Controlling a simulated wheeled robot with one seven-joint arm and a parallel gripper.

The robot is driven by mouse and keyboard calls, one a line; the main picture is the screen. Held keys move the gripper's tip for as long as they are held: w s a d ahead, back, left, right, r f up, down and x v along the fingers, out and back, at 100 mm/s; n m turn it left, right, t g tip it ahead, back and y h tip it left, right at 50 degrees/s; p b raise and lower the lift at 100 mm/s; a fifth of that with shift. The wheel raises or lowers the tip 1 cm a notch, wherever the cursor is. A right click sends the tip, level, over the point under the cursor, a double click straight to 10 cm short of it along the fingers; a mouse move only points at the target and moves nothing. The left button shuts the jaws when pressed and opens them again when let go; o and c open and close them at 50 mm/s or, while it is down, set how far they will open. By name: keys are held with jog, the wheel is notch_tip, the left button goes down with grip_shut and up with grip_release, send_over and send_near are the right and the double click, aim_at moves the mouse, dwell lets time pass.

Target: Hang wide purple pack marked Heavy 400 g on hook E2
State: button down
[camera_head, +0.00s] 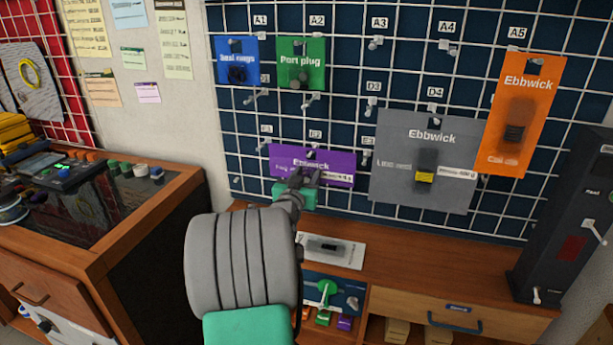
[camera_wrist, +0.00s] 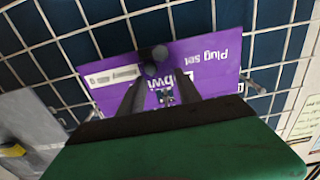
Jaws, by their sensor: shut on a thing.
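The wide purple pack (camera_head: 340,170) lies close against the wire grid at row E, below the E2 label (camera_head: 315,135). It also shows upside down in the wrist view (camera_wrist: 205,60), with a white strip whose print is too small to read surely. My gripper (camera_head: 305,178) is shut on the purple pack near its middle; its dark fingers (camera_wrist: 150,85) reach onto the pack in the wrist view. A hook tip (camera_head: 310,153) shows at the pack's top edge under E2. Whether the hook passes through the pack's hole cannot be told.
A large grey pack (camera_head: 405,150) hangs just right of the purple one. An orange pack (camera_head: 518,125) hangs at far right, a blue pack (camera_head: 237,62) and a green pack (camera_head: 301,60) above. A wooden bench (camera_head: 430,255) lies below; a dark case (camera_head: 560,220) stands at right.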

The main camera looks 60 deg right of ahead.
jog(key=c, duration=0.7)
grip_release()
jog(key=shift+c, duration=0.2)
